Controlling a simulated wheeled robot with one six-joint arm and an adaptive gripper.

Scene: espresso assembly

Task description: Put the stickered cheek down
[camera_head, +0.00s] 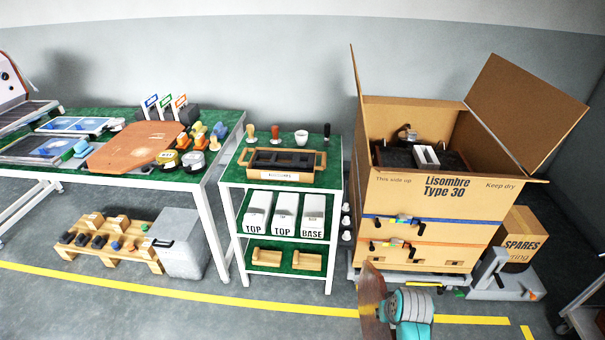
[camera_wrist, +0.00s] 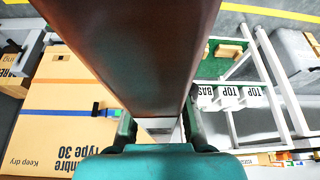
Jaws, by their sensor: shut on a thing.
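The cheek (camera_head: 372,302) is a reddish-brown wooden panel. It stands on edge at the bottom of the head view, in front of the large carton. My gripper (camera_head: 396,307) is shut on it from the right. In the wrist view the cheek (camera_wrist: 130,50) runs from between the two fingers of my gripper (camera_wrist: 157,128) up to the top edge. I cannot make out a sticker on the faces that show. The cheek is held in the air, apart from the furniture, as far as the views show.
An open carton (camera_head: 440,240) with straps stands behind the cheek. A white shelf cart (camera_head: 283,188) with a wooden holder (camera_head: 310,175) on top is left of it. A long green-topped table (camera_head: 225,125) bears an orange-brown board (camera_head: 135,145). The floor in front is clear.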

